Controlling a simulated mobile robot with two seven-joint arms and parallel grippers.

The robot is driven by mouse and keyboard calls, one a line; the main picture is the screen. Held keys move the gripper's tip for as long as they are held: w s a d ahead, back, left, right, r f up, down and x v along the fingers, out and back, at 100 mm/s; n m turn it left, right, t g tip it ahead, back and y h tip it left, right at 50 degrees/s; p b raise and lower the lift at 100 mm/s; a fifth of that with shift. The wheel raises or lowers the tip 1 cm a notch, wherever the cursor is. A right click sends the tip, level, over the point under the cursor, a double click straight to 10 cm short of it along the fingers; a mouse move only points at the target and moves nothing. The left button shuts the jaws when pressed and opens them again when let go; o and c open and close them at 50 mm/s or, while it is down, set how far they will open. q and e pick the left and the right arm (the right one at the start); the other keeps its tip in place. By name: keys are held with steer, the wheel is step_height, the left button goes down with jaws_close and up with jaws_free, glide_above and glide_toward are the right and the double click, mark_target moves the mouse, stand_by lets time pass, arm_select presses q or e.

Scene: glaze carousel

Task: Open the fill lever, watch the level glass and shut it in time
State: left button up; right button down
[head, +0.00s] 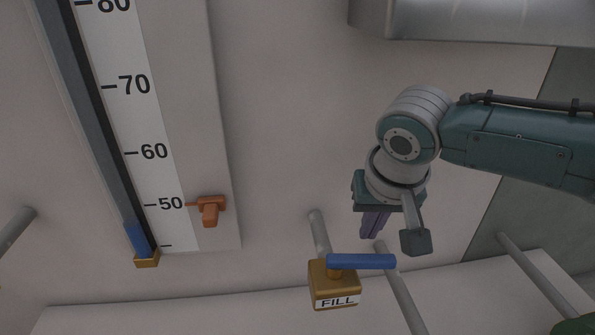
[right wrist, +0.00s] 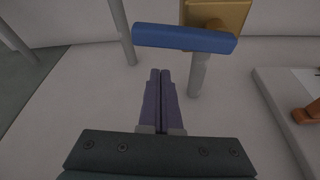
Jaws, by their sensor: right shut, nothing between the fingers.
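The blue fill lever (head: 361,261) sits on a brass valve block (head: 334,289) marked FILL. It points sideways to the right in the head view. The lever also shows across the right wrist view (right wrist: 185,38), beyond the fingertips. The level glass (head: 95,130) runs beside a printed scale. Its blue liquid (head: 137,238) stands below the 50 mark. An orange pointer (head: 209,209) sits at about 50. My right gripper (head: 371,234) is just above and right of the lever, apart from it. Its purple fingers (right wrist: 160,73) are shut and empty. My left gripper is not in view.
Grey pipes (head: 401,290) run along the pale wall near the valve. A grey box-like fixture (head: 480,22) juts out at the top right. The wall between the scale board (head: 190,110) and my right arm is clear.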

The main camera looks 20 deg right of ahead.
mark_target(377, 255)
steer(key=s, duration=0.1)
steer(key=s+a, duration=0.1)
steer(key=s, duration=0.1)
steer(key=shift+r, duration=0.1)
steer(key=shift+w, duration=0.1)
steer(key=p, duration=0.3)
steer(key=s+m+p, duration=0.1)
steer(key=p, duration=0.2)
steer(key=shift+s+a+r, duration=0.15)
steer(key=shift+a+r, duration=0.2)
steer(key=shift+r, duration=0.05)
steer(key=shift+s+f+m+h+p, duration=0.15)
steer(key=shift+m+h+p, duration=0.15)
steer(key=shift+s+f, duration=0.1)
steer(key=shift+f, duration=0.15)
